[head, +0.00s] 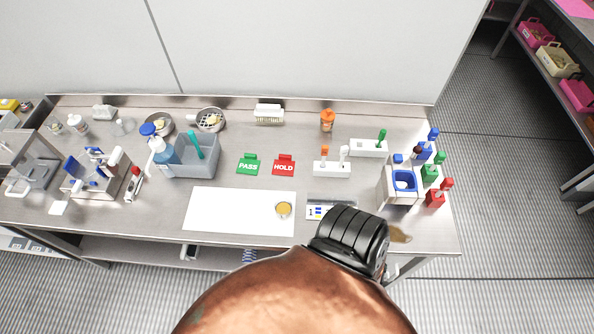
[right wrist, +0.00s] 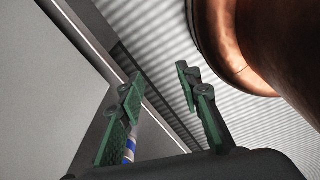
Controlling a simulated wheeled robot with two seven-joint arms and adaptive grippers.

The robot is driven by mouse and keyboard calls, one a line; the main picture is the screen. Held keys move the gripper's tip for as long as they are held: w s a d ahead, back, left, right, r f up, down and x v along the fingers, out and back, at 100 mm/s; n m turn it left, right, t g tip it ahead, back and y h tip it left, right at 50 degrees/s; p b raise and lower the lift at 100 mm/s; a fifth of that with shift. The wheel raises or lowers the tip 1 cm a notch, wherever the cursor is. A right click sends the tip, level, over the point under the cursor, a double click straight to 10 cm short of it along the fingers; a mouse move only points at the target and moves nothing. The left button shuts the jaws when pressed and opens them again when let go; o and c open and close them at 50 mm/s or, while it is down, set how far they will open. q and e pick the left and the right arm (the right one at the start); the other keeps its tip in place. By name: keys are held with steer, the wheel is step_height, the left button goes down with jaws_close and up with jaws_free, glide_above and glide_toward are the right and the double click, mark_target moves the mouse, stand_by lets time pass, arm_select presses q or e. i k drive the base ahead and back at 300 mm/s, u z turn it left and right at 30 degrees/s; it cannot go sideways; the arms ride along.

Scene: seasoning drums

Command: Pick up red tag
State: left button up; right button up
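The red tag (head: 283,166) reads HOLD and lies flat on the steel table, just right of the green PASS tag (head: 248,164). No gripper is near or touching it in the head view. My right gripper (right wrist: 160,110) shows in the right wrist view with its two green-padded fingers spread apart and nothing seen between them. The red tag is not visible in that view. In the head view a black jointed part and a large copper-coloured shape fill the bottom middle. My left gripper is not in view.
A white rack (head: 331,169) stands to the right.

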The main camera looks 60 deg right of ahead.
mark_target(284, 166)
steer(key=k, duration=0.4)
steer(key=z, duration=0.7)
